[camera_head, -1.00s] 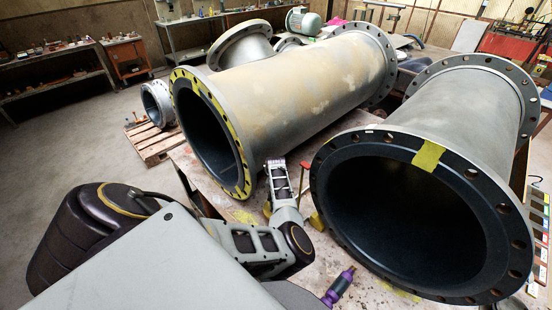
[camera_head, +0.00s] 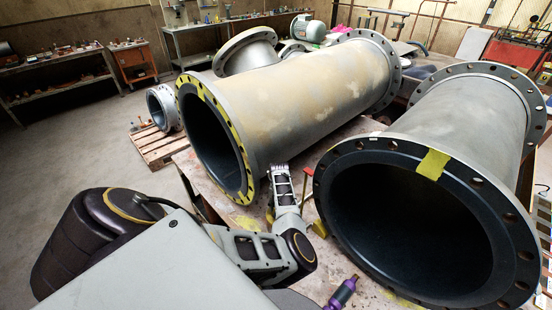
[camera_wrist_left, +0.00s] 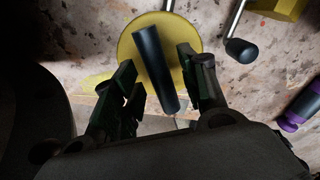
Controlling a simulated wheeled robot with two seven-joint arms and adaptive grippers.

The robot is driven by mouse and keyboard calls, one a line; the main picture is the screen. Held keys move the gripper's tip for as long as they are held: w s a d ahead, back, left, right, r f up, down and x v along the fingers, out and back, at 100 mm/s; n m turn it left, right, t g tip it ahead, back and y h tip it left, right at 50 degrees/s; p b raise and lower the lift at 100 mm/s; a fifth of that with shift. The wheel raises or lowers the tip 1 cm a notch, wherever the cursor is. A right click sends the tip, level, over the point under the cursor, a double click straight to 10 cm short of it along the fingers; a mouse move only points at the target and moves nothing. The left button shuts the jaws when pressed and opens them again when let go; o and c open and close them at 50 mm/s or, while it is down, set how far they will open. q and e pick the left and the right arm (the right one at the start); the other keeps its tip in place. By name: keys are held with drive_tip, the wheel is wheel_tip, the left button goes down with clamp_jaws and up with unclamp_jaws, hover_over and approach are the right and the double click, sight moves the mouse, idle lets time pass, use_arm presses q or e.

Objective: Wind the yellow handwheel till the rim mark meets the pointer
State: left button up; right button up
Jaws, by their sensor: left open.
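A round yellow disc (camera_wrist_left: 187,38), which I take for the handwheel, shows in the left wrist view over the speckled table. A black cylindrical handle (camera_wrist_left: 155,70) stands out from it towards the camera. My left gripper (camera_wrist_left: 159,62) is open, with one finger on each side of the handle. I cannot tell whether either finger touches it. In the head view my left arm reaches to the table between the two big pipes, and the wheel is hidden there. I cannot make out the rim mark or the pointer. My right gripper is not in view.
A lever with a black knob (camera_wrist_left: 241,50) and a yellow block (camera_wrist_left: 278,8) lie right of the disc. A purple-banded bottle (camera_head: 341,293) is on the table. A yellow-flanged pipe (camera_head: 300,95) and a dark-lined pipe (camera_head: 470,115) flank my arm closely.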

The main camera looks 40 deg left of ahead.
use_arm(q)
drive_tip(key=shift+m, duration=0.4)
